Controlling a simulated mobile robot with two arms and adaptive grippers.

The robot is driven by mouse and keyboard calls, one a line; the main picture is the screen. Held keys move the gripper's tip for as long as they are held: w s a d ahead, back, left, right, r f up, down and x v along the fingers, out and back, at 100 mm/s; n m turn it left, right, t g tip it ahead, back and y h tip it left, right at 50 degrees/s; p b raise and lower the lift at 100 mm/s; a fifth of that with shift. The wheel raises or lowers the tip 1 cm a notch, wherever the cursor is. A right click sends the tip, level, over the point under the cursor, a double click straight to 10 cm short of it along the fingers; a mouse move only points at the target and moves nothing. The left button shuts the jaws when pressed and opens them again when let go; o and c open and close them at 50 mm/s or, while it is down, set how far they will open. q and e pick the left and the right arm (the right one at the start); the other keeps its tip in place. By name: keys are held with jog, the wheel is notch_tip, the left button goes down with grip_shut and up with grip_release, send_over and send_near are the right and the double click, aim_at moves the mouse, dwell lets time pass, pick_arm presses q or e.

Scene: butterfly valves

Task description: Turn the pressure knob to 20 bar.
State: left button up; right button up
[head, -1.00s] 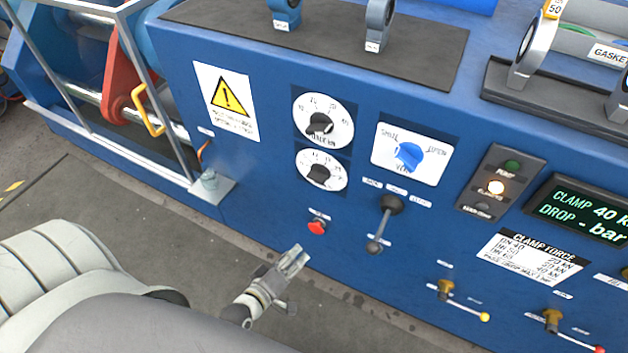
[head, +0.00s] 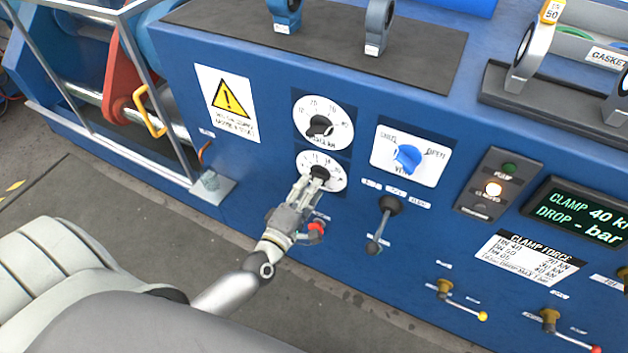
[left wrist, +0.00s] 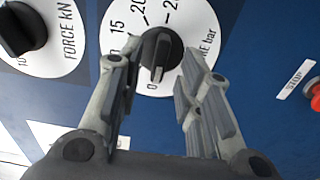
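The pressure knob (head: 319,173) is a black knob on a white dial marked in bar, the lower of two dials on the blue panel. In the left wrist view the black knob (left wrist: 161,54) stands between and just beyond the fingertips, with 15 and 20 on the dial's upper part. My left gripper (head: 311,186) is at the dial's lower edge; its two fingers (left wrist: 157,75) are apart with a gap on each side of the knob. I cannot see it touching. My right gripper is not in view.
The black force knob (head: 320,126) is on the dial above. A red stop button (head: 316,226) is close beside my left gripper. A black lever (head: 383,220) and a blue valve knob (head: 407,157) are to the right. The display (head: 580,212) reads clamp 40.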

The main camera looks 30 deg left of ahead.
aim_at(317, 171)
pick_arm(q)
jog(key=shift+w, duration=1.45)
grip_shut()
